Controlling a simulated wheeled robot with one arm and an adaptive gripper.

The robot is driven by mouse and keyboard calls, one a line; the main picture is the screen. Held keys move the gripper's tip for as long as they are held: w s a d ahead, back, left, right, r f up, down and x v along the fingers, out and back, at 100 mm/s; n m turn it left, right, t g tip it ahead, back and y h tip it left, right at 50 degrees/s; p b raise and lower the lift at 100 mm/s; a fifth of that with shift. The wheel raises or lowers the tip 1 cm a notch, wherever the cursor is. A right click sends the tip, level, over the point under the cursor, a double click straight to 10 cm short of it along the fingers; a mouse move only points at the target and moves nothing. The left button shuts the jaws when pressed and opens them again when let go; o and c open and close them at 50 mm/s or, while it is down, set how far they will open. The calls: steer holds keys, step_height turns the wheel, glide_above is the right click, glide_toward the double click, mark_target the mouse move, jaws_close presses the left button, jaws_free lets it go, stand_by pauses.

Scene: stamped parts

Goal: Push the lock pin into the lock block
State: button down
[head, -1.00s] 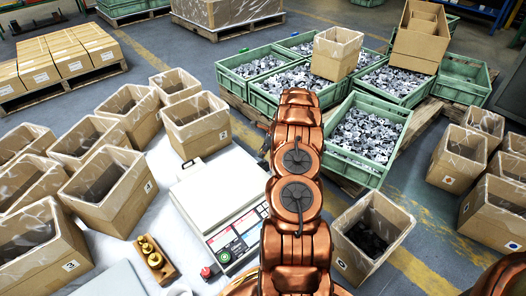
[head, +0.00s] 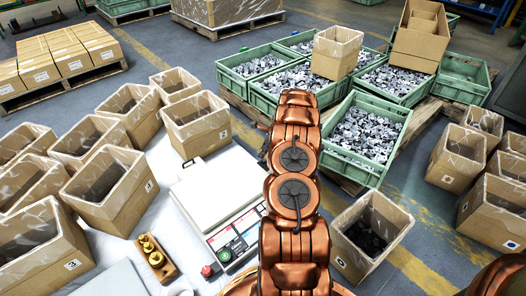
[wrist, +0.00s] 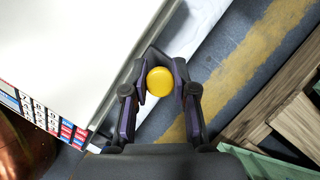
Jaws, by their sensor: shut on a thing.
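In the wrist view my gripper (wrist: 160,88) is shut on a round yellow knob (wrist: 159,81), which I take to be the head of the lock pin. The rest of the pin is hidden beneath the knob. The fingers hold it from left and right, close beside the edge of the white scale (wrist: 75,45). A dark angular shape (wrist: 153,54) shows just beyond the knob; I cannot tell whether it is the lock block or part of my fingers. In the head view my arm hides the gripper and the pin.
The scale (head: 212,190) stands on a pale table with several lined cartons (head: 110,190) at left. A wooden holder with brass weights (head: 153,262) and a red knob (head: 207,271) are near the front. Green crates of metal parts (head: 370,135) stand beyond my arm.

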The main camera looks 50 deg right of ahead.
steer(key=shift+f+p, duration=0.3)
steer(key=shift+f, duration=1.5)
stand_by(0.4)
steer(key=c, duration=0.8)
jaws_free()
steer(key=shift+c, duration=0.2)
steer(key=v, duration=1.2)
steer(key=shift+w+r, duration=0.1)
